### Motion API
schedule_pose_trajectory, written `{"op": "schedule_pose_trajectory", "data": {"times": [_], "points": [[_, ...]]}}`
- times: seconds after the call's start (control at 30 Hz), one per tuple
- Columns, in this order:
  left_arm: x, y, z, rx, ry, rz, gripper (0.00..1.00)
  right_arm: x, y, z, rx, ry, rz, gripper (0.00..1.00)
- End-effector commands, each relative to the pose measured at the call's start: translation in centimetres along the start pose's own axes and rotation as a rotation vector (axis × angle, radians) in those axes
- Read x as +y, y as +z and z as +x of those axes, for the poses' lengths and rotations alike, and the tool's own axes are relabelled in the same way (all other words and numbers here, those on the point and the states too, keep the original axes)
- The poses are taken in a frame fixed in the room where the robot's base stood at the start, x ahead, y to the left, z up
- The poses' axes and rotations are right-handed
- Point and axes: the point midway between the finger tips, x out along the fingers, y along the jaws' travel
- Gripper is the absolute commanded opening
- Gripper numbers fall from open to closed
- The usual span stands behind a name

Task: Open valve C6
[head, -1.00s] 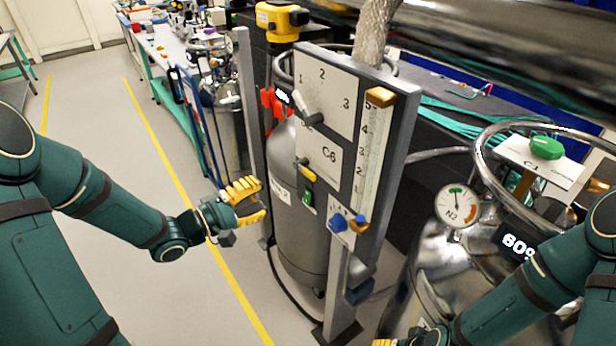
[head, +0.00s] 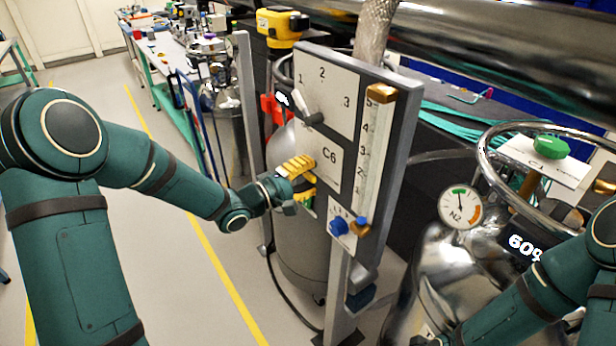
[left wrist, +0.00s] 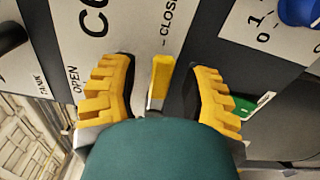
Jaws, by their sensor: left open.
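The C6 panel (head: 329,160) is a white plate on a grey upright board. The yellow valve lever (left wrist: 160,80) shows in the left wrist view beside the CLOSED mark (left wrist: 168,25); the OPEN mark (left wrist: 73,85) is to its left. My left gripper (head: 306,178) is at the panel just below the C6 label, and it hides most of the lever in the head view. In the left wrist view my left gripper (left wrist: 160,95) is open, with one yellow finger on each side of the lever and gaps between. My right arm enters at the lower right; its gripper is out of view.
Above is a pointer knob (head: 308,108) on a 1-2-3 dial. Below is a blue knob (head: 339,226), close to the gripper. A green part (left wrist: 243,105) lies near the right finger. A steel dewar (head: 440,270) with a gauge stands to the right. Floor at left is clear.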

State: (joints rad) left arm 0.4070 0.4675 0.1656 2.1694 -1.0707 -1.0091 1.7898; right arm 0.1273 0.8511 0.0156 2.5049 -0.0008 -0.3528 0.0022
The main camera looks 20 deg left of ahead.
Motion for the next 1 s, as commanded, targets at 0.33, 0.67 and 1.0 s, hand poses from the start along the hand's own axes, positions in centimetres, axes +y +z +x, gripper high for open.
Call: {"op": "schedule_pose_trajectory", "data": {"times": [0.33,0.67,1.0], "points": [[0.01,0.00,0.05,0.000,0.000,0.000,0.18,0.00,-0.02,0.00,0.000,0.000,0.000,0.59],[0.02,-0.01,0.05,0.000,0.000,0.000,0.00,0.00,-0.01,0.00,0.000,0.000,0.000,0.59],[0.34,0.58,0.50,0.000,0.001,-0.040,0.00,-0.30,0.04,-0.81,-0.003,0.000,0.001,0.59]]}}
